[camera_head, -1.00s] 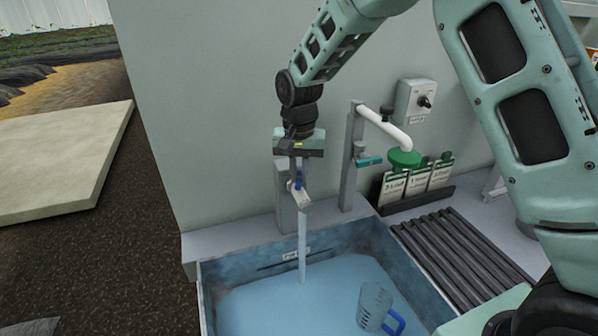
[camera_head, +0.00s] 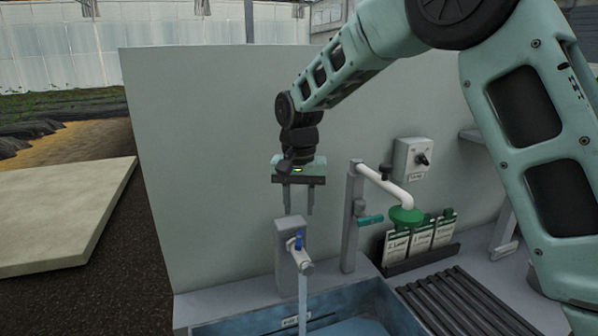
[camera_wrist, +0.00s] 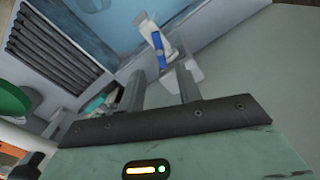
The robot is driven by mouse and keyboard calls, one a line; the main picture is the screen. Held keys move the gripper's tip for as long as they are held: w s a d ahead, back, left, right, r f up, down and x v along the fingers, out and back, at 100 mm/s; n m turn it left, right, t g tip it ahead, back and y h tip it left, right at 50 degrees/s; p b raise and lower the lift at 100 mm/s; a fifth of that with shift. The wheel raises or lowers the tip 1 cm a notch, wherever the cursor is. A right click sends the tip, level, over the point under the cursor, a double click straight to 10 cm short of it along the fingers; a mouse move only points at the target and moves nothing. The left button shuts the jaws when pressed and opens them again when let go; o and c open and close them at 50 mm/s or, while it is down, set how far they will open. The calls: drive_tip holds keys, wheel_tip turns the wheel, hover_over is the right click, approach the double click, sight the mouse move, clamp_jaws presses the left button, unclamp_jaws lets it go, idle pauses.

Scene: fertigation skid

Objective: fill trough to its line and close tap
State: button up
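The tap (camera_head: 303,261) has a pale spout and a blue lever (camera_head: 298,242) on a grey post. A stream of water (camera_head: 302,295) runs from it into the trough (camera_head: 375,299), whose lower part is cut off. A little water surface (camera_head: 350,328) shows. A small label (camera_head: 289,322) and dark line (camera_head: 312,319) are on the trough's back wall; the level against the line cannot be judged. My gripper (camera_head: 298,212) hangs above the tap post, fingers apart and empty, clear of the lever. In the wrist view the tap (camera_wrist: 150,33) lies beyond my open fingers (camera_wrist: 160,78).
Right of the tap stands a white pipe (camera_head: 385,187) with a teal-handled valve (camera_head: 370,220) and green funnel (camera_head: 405,216). A grey wall (camera_head: 215,170) stands behind. A switch box (camera_head: 411,158) is mounted there.

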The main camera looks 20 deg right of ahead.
wheel_tip(320, 180, up, 10)
drive_tip(key=b, duration=0.1)
hover_over(299, 238)
drive_tip(key=shift+o, duration=0.6)
wheel_tip(299, 238, down, 20)
drive_tip(key=p, duration=0.4)
drive_tip(key=shift+f, duration=0.1)
idle(0.4)
drive_tip(key=c, duration=0.8)
